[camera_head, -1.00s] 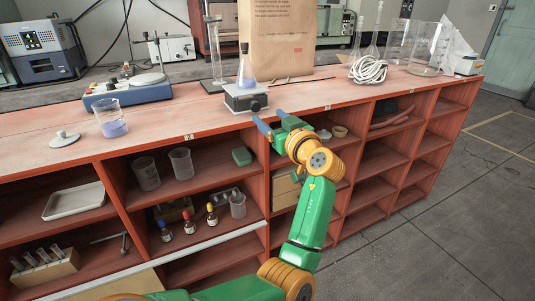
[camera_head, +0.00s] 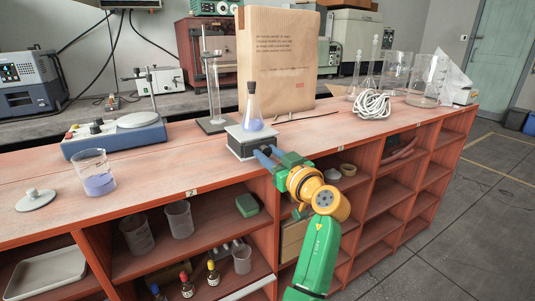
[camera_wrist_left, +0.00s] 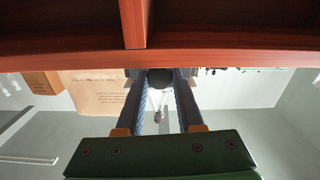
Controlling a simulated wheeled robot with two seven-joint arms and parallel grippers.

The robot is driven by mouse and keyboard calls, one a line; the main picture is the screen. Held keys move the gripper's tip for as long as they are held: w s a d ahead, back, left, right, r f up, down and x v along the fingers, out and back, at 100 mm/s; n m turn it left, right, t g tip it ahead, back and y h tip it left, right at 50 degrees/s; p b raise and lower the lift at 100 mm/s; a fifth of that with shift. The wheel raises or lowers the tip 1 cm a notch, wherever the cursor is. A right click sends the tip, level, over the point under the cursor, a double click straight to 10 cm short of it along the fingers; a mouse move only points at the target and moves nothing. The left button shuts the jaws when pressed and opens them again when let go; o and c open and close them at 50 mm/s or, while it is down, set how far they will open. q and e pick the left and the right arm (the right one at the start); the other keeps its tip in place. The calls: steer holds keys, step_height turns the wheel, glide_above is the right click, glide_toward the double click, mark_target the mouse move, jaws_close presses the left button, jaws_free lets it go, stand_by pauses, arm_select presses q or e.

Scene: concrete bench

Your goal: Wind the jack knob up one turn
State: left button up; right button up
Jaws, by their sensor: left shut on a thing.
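The small lab jack (camera_head: 240,148), a dark body with a pale top plate, stands near the front edge of the bench top. A conical flask (camera_head: 253,117) with bluish liquid stands upright on it. My left gripper (camera_head: 264,157) reaches the front of the jack from the right. In the left wrist view its two blue fingers (camera_wrist_left: 160,90) are shut on the dark round jack knob (camera_wrist_left: 160,75). In the head view the fingers mostly hide the knob. My right gripper is not in view.
A glass cylinder on a stand (camera_head: 213,95) and a paper bag (camera_head: 280,60) are behind the jack. Coiled white tubing (camera_head: 372,104) lies to the right. Open shelves are below the bench edge.

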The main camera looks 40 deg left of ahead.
arm_select(q)
jaws_close()
steer(key=shift+r+m+p, duration=0.15)
steer(key=shift+m+p, duration=0.3)
steer(key=shift+m, duration=0.35)
steer(key=m+p, duration=0.1)
steer(key=m, duration=0.2)
steer(key=shift+m, duration=0.5)
steer(key=shift+f, duration=0.2)
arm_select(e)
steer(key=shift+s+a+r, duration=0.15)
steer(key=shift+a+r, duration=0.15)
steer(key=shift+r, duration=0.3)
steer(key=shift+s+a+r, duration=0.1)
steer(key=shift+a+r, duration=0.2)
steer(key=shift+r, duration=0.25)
arm_select(q)
steer(key=o, duration=0.7)
jaws_free()
steer(key=shift+c, duration=0.2)
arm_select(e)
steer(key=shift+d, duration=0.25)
